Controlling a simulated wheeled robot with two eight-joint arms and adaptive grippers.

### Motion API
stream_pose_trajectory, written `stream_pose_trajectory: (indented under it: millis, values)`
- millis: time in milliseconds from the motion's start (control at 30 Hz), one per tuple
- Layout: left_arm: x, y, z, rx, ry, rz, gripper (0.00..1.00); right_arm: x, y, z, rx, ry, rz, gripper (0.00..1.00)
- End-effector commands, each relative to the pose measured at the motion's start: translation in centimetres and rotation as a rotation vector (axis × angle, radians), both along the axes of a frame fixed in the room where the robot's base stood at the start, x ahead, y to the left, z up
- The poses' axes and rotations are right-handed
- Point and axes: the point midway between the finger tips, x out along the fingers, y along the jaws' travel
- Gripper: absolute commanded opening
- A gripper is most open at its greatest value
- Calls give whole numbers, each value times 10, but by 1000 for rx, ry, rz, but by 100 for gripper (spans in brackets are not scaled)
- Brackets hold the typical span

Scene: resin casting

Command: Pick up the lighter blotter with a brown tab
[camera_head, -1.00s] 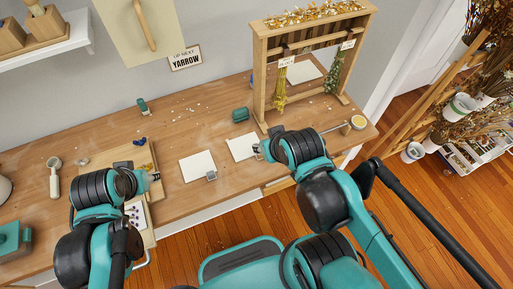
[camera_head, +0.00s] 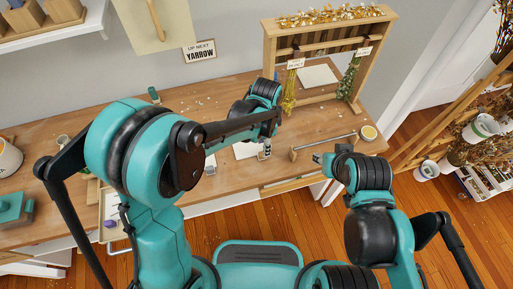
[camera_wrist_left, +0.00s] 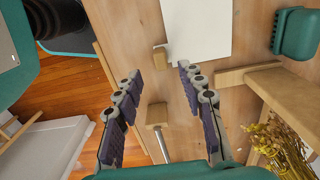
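A white blotter (camera_wrist_left: 198,30) lies flat on the bench in the left wrist view, with a small brown tab (camera_wrist_left: 160,58) at its near left corner. In the head view this blotter (camera_head: 245,151) is partly covered by my left arm. My left gripper (camera_wrist_left: 157,78) is open and empty, its fingers spread with the tab just past and between their tips. In the head view the left gripper (camera_head: 267,148) is small, near the blotter's right side. A second pale sheet with a metal clip (camera_head: 210,165) is mostly hidden behind my left arm.
A rod with a wooden end block (camera_wrist_left: 157,115) lies close below the tab. A teal block (camera_wrist_left: 297,33) sits right of the blotter.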

Motion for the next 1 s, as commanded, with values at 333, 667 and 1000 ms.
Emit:
stream_pose_trajectory:
  millis: [333, 667, 1000]
  values:
    - [3, -4, -46, -1, -1, 2, 40, 0, 0, -26, 0, 0, 0, 35]
    - [3, -4, -59, -1, -3, 4, 40, 0, 0, -29, 0, 0, 0, 35]
    - [3, -4, -59, -1, -3, 4, 0, 0, 0, -29, 0, 0, 0, 35]
